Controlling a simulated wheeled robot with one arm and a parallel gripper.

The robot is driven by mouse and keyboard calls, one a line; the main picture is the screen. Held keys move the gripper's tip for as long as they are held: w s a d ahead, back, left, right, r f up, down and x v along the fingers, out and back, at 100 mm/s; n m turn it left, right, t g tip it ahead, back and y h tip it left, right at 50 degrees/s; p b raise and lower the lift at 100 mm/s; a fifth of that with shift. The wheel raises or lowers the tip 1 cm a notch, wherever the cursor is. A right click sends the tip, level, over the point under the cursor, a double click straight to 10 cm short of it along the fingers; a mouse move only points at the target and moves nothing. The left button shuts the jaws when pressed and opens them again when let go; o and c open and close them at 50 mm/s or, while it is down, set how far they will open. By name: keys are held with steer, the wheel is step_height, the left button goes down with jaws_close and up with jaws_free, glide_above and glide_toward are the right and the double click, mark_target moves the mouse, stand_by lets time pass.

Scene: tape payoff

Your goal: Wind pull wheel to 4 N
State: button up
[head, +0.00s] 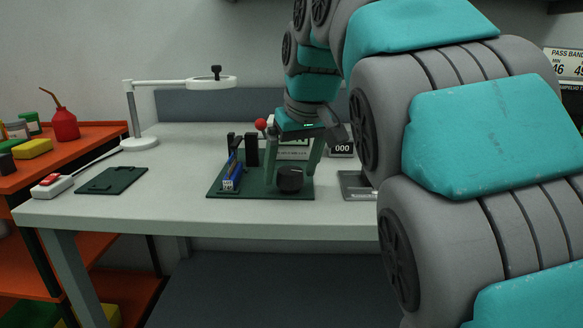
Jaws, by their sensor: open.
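A dark green base plate (258,190) lies on the workbench. A dark round knob (290,181), which looks like the pull wheel, sits at the plate's front right. My gripper (290,168) points down over it with its fingers apart, one towards each side. I cannot tell whether they touch it. A small display (341,149) behind and to the right reads "000". A blue part with a white scale-like end (230,179) stands at the plate's left.
Black posts (251,150) and a red ball (261,124) stand close left of my gripper. A grey metal plate (354,188) is partly hidden by my arm. A white lamp (139,143), green mat (111,180) and red-switched box (52,186) are left. The bench front is clear.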

mark_target(296, 189)
steer(key=v, duration=0.5)
steer(key=shift+r, duration=0.2)
steer(key=shift+v, duration=1.1)
steer(key=shift+s, duration=0.1)
steer(key=shift+s, duration=0.1)
